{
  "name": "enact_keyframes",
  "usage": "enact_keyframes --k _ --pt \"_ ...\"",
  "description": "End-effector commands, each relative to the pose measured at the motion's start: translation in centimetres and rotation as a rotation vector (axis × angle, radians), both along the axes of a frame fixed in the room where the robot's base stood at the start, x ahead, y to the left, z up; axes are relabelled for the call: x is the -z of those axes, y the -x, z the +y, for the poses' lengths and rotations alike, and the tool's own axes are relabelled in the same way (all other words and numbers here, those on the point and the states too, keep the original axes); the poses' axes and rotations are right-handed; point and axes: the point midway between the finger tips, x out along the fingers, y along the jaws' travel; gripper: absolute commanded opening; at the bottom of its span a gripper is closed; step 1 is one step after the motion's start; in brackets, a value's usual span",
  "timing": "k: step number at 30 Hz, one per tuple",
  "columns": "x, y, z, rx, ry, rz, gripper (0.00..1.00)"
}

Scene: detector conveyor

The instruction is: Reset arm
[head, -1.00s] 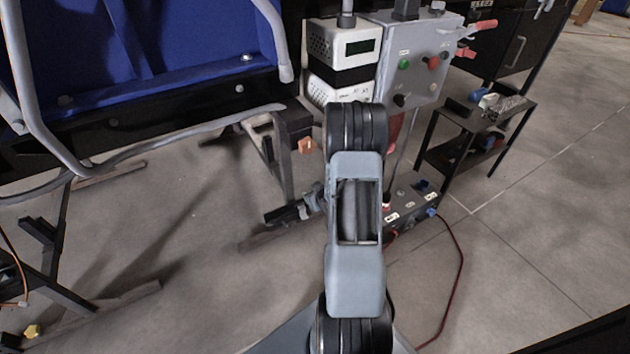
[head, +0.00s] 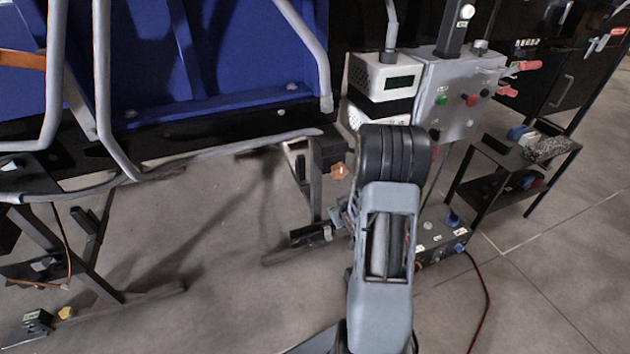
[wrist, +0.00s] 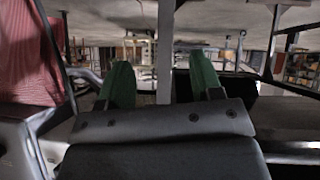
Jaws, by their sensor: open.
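My gripper (wrist: 162,82) shows in the wrist view with two green fingers apart and nothing between them. The wrist picture looks upside down, with floor-like grey along its top. In the head view my grey and black arm link stands upright at the centre right, in front of the control box. My gripper is not visible in the head view; I cannot tell its exact place from there.
A blue-backed conveyor (head: 240,60) with grey tube rails fills the upper left. A grey control box (head: 455,98) with buttons and a white detector unit (head: 385,80) stand behind my arm. A small black side table (head: 510,155) is at right. Open floor (head: 555,260) lies lower right.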

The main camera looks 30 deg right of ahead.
Motion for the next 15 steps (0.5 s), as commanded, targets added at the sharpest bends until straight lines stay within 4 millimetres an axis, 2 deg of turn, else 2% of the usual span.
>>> enact_keyframes --k 5,8,11,14,15 --pt "-0.2 0.0 0.0 -0.001 0.001 0.000 0.60" --pt "-2.0 -0.2 0.4 0.000 0.006 0.011 0.60" --pt "-6.5 -0.4 1.6 0.005 0.017 0.047 0.60" --pt "-12.8 -0.1 3.6 0.014 0.023 0.104 0.60" --pt "-15.6 0.2 4.6 0.019 0.023 0.129 0.60"
